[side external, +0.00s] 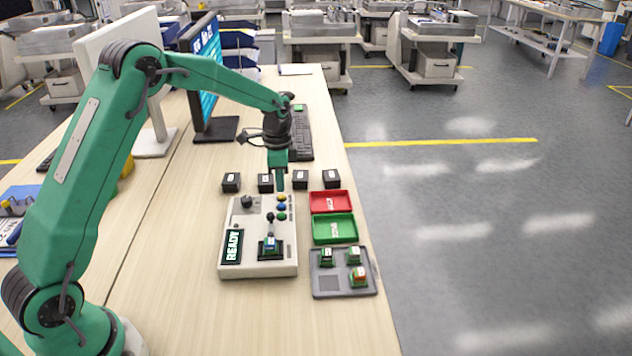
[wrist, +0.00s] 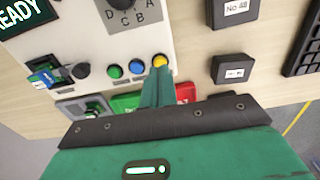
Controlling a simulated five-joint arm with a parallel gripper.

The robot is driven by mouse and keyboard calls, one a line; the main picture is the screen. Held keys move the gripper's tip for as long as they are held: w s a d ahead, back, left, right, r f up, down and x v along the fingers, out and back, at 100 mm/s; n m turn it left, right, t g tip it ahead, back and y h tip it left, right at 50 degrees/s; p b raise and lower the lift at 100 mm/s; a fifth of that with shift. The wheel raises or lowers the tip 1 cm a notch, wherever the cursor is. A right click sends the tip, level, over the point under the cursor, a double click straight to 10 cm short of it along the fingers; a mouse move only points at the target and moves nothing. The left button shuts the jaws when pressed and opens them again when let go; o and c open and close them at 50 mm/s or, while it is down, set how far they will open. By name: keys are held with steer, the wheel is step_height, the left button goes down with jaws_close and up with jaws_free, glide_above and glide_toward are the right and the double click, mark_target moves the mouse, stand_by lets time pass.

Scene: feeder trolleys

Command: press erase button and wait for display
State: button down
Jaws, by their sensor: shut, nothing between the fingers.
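A pale programmer box (side external: 250,215) stands on the wooden table. Its display (side external: 232,246) reads READY; a corner of it shows in the wrist view (wrist: 18,12). Yellow (wrist: 160,61), blue (wrist: 137,67) and green (wrist: 115,71) buttons sit in a row; their labels are too small to read. My gripper (side external: 280,187) is shut and empty, pointing down at the yellow button. In the wrist view its closed fingertips (wrist: 159,74) overlap the yellow button's edge; I cannot tell whether they touch it. A socket with a blue-topped part (side external: 270,242) and a rotary knob (side external: 247,202) are on the box.
Red (side external: 329,193) and green (side external: 352,238) trays and a grey tray (side external: 325,284) with several small parts lie right of the box. Several black blocks (side external: 231,182) stand behind it. A keyboard (side external: 304,148) and a monitor (side external: 205,75) are farther back.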

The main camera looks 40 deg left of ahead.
mark_target(281, 196)
steer(key=shift+f, duration=0.9)
steer(key=shift+f, duration=0.1)
steer(key=shift+s+f, duration=0.1)
steer(key=shift+f, duration=0.9)
steer(key=shift+r, duration=0.15)
step_height(281, 196, up, 15)
steer(key=shift+w, duration=0.3)
steer(key=c, duration=2.1)
jaws_free()
stand_by(2.0)
